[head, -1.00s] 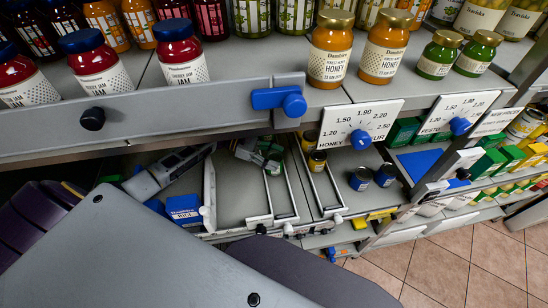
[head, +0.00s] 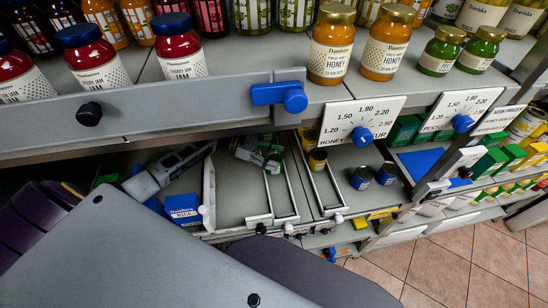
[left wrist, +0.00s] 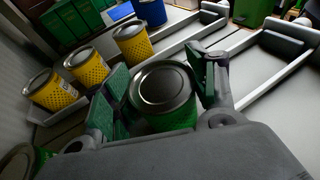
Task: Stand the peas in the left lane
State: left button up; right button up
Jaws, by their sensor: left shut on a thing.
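The peas can, with a dark metal lid and green label, is in the left wrist view (left wrist: 163,92), between the green-padded fingers of my left gripper (left wrist: 162,86). The gripper is shut on it and the can looks roughly upright. In the head view my left gripper (head: 268,153) is over the back of the lower shelf, at the left lane (head: 238,192), between two pale rails. The can is mostly hidden there, and I cannot tell whether its base touches the shelf. My right gripper is not in view.
Yellow cans (head: 318,160) stand in the lane to the right; several show in the left wrist view (left wrist: 88,68). Blue cans (head: 361,179) stand further right. A blue box (head: 183,209) sits left of the lane. The upper shelf (head: 220,101) with jars overhangs the lanes.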

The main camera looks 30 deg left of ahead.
pick_arm(q)
jog(key=o, duration=1.3)
jog(key=shift+f, duration=0.1)
jog(key=shift+c, duration=0.2)
jog(key=v, duration=1.2)
jog(key=shift+w, duration=0.1)
